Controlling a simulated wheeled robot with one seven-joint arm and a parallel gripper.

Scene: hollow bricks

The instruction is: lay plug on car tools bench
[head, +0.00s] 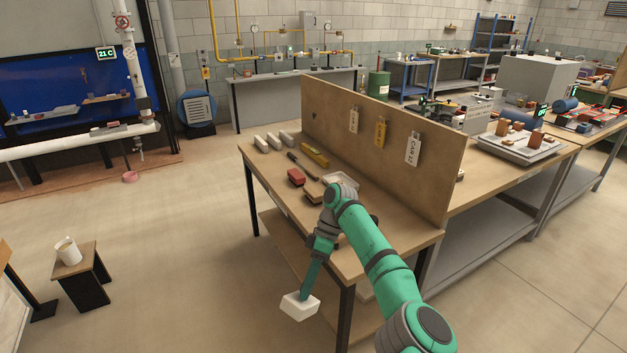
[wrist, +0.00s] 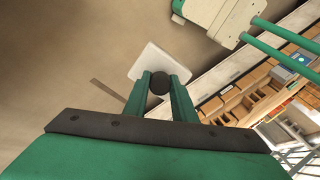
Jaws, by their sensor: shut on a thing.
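The plug (head: 300,307) is a white block with a dark round knob, seen at the lower middle of the head view. My gripper (head: 304,288) points down and is shut on the knob. In the wrist view the two green fingers (wrist: 161,82) close on the knob, with the white plug (wrist: 158,60) beyond them. The car tools bench (head: 357,262) is a wooden-topped table with an upright board bearing tags, one reading CAR. The plug hangs clear of the bench, in front of its near end in the picture. My arm hides part of the bench top.
On the bench top are white bars (head: 268,142), a yellow tool (head: 314,155), a red block (head: 296,177) and a white tray (head: 342,179). The upright board (head: 385,150) closes the bench's back. A stool (head: 82,277) with a mug stands left; the floor between is clear.

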